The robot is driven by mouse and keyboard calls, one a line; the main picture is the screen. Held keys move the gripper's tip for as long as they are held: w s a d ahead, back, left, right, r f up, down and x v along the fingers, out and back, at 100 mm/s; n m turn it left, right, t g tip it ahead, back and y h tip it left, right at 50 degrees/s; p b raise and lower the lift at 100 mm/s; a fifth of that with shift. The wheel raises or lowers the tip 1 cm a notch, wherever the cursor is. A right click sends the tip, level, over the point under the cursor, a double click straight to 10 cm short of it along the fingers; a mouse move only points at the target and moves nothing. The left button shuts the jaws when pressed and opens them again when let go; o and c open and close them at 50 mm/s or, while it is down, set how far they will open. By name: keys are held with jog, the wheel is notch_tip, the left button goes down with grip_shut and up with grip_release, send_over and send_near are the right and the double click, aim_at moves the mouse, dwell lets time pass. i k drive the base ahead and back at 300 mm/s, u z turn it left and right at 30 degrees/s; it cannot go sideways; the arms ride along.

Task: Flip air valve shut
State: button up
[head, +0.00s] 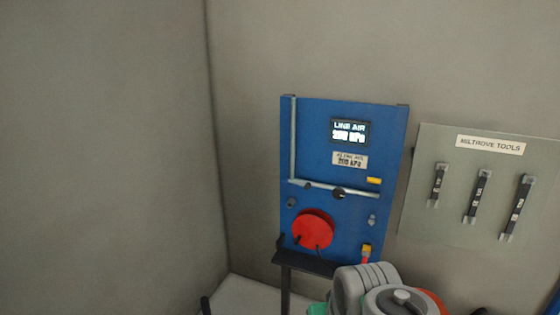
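A blue panel (318,125) stands against the back wall, with a lit display (350,131) reading LINE AIR and a blurred kPa figure. A thin grey pipe (293,140) runs down its left side and then across to the right. Dark round fittings (339,193) sit on the crosswise pipe. A small yellow piece (374,181) lies just above the pipe's right end. A yellow-and-red piece (366,248) is at the panel's lower right. I cannot tell which of these is the air valve's handle, or its position. My gripper is not in view.
A red round part (313,229) is on the lower panel, above a dark ledge (305,263) on a post. A tool board (430,150) with several black tools hangs at right. My grey arm links fill the bottom centre-right. Bare walls are at left.

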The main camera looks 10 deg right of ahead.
aim_at(297, 183)
jog(key=i, duration=1.15)
